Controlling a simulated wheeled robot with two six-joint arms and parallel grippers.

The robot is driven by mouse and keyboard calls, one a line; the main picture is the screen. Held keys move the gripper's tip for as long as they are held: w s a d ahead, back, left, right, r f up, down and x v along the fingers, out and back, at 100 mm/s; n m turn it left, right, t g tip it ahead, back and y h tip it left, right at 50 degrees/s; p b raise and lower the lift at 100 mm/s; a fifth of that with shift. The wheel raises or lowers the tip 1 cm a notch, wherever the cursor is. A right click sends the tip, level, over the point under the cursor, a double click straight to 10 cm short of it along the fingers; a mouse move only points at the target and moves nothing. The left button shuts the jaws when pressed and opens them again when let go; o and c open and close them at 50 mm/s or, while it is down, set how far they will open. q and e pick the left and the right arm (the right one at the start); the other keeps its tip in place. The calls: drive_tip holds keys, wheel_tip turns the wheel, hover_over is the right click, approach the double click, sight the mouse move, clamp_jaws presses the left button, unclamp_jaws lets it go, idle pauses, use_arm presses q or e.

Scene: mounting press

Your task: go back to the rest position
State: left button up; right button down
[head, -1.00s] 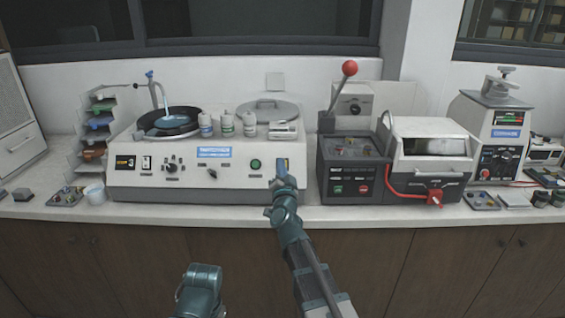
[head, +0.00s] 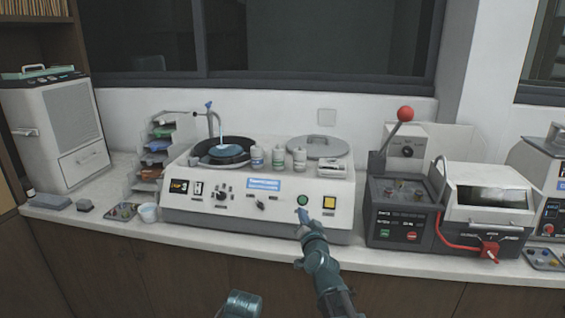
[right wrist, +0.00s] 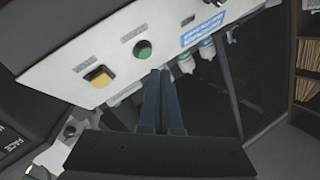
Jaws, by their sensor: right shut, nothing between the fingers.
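My right gripper (head: 303,216) is in front of the white grinder-polisher (head: 250,212), close below its round green button (head: 303,200). In the right wrist view the two dark fingers (right wrist: 161,75) lie together, shut and empty, with their tips near the green button (right wrist: 142,49) and the yellow square button (right wrist: 99,76). I cannot tell whether the tips touch the panel. Of my left arm only a teal link (head: 240,304) shows at the bottom edge of the head view; the left gripper is not seen.
The cutting machine (head: 402,215) with a red-knobbed lever (head: 405,114) and red hose stands right of the polisher. Bottles (head: 278,158) stand on the polisher. The counter's front edge (head: 300,250) runs below my right gripper.

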drive_tip(key=s+a+f+n+g+y+p, duration=0.35)
drive_tip(key=s+a+f+n+g, duration=0.45)
drive_tip(key=s+a+f+g, duration=0.4)
drive_tip(key=s+d+f+n+g+h+p, duration=0.1)
drive_tip(key=s+d+g+h, duration=0.1)
drive_tip(key=s, duration=0.8)
drive_tip(key=s+d+f+g+h+p, duration=0.1)
drive_tip(key=s+g+h, duration=0.3)
drive_tip(key=s, duration=0.6)
drive_tip(key=shift+s+d+f+n+p, duration=0.3)
drive_tip(key=shift+s+d+n+p, duration=0.1)
drive_tip(key=shift+d, duration=0.35)
drive_tip(key=shift+w, duration=0.1)
